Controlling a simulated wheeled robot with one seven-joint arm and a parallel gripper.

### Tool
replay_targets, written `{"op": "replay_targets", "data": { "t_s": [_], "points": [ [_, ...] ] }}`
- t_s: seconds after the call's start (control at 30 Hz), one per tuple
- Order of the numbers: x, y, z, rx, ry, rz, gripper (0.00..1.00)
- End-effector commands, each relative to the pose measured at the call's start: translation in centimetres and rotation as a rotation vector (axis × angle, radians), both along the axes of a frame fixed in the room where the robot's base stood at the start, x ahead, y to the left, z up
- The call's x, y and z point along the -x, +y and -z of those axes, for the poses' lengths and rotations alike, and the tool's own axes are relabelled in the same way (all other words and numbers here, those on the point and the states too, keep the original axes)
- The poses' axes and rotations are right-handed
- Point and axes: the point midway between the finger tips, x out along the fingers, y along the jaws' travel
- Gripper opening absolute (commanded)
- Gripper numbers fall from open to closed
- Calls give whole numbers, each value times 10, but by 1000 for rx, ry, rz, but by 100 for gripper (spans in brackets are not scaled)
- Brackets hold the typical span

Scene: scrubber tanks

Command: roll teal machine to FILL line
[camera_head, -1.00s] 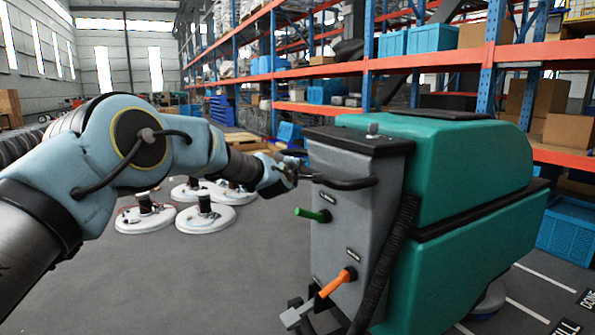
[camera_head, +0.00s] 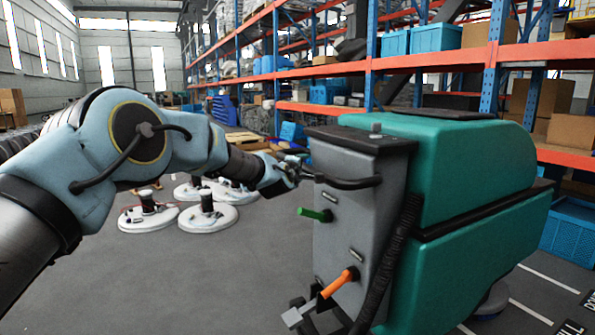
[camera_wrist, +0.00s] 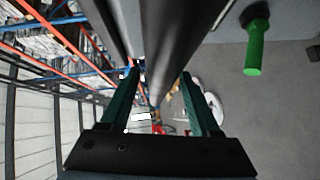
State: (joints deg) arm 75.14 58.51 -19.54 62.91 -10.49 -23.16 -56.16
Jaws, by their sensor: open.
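The teal machine (camera_head: 470,170) stands on the floor at the right of the head view, with a grey rear panel (camera_head: 345,225). A black handle bar (camera_head: 345,182) juts from the panel's upper part. A green lever (camera_head: 315,215) and an orange lever (camera_head: 338,283) stick out below it. My gripper (camera_head: 300,172) is at the left end of the handle bar. In the wrist view my gripper (camera_wrist: 160,95) is open, with the dark bar passing across the space in front of its fingers. Whether they touch the bar I cannot tell. The FILL marking (camera_head: 572,328) shows partly at the lower right.
White floor lines (camera_head: 545,278) run at the right. A blue crate (camera_head: 570,230) and orange-and-blue racks (camera_head: 450,58) stand behind the machine. Several round white scrubber heads (camera_head: 205,215) lie on the floor behind my arm. The grey floor at the lower left is clear.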

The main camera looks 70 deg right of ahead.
Motion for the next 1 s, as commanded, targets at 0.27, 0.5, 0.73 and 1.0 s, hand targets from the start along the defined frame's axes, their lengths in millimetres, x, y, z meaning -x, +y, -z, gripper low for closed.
{"op": "replay_targets", "data": {
  "t_s": [0.27,0.5,0.73,1.0],
  "points": [
    [3,38,-4,1,-1,-1,63],
    [7,77,-9,0,-1,-1,63],
    [10,98,-13,0,-1,-2,63],
    [10,101,-14,1,0,-1,63]
  ]
}}
